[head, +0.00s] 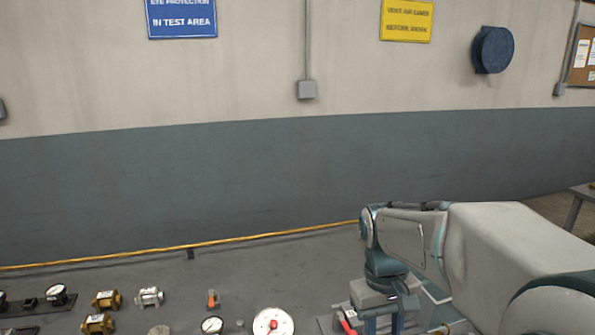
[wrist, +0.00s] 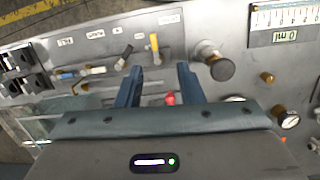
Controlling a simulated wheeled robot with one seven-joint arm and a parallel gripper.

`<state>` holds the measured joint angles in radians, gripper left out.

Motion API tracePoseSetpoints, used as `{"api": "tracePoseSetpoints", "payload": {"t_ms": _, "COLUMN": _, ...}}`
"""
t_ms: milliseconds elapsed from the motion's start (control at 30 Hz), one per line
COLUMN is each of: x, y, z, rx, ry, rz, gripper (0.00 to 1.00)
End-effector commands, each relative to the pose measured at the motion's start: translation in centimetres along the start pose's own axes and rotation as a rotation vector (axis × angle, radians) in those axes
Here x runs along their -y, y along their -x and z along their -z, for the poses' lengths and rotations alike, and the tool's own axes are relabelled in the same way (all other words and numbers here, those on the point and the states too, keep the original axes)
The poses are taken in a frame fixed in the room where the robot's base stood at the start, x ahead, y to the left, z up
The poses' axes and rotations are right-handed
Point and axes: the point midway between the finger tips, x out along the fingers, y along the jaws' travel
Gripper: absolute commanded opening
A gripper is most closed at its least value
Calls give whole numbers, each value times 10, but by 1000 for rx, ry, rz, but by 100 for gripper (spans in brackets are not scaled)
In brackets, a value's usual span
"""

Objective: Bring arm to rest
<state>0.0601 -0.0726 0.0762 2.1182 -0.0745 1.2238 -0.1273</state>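My arm reaches in from the right of the head view, with the wrist bent down over the grey bench. My gripper (wrist: 160,76) shows in the wrist view as two blue fingers set apart, with nothing held between them. In the head view the gripper (head: 384,322) is at the bottom edge and its tips are cut off. In the wrist view the fingers hang over a grey panel (wrist: 222,40) with levers and knobs. A red part (wrist: 170,99) shows close beside the right finger; I cannot tell whether they touch.
The bench (head: 225,273) holds brass fittings (head: 106,300), a silver fitting (head: 149,297), a white dial (head: 273,322) and small gauges (head: 212,325). A black knob (wrist: 221,69) stands right of the fingers. A yellow hose (head: 230,239) runs along the back, before the wall.

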Motion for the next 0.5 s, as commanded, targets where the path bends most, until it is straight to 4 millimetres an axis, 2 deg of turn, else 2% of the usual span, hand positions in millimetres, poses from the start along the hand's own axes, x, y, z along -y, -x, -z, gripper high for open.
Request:
{"api": "tracePoseSetpoints", "payload": {"t_ms": 33, "x": 3, "y": 1, "z": -12, "rx": -48, "ry": -19, "rz": -2, "gripper": 34}}
{"api": "tracePoseSetpoints", "payload": {"t_ms": 200, "x": 13, "y": -3, "z": -44, "rx": -199, "ry": -87, "rz": 8, "gripper": 34}}
{"api": "tracePoseSetpoints", "payload": {"t_ms": 400, "x": 21, "y": -12, "z": -70, "rx": -337, "ry": -150, "rz": 31, "gripper": 34}}
{"api": "tracePoseSetpoints", "payload": {"t_ms": 500, "x": 23, "y": -15, "z": -77, "rx": -375, "ry": -167, "rz": 39, "gripper": 34}}
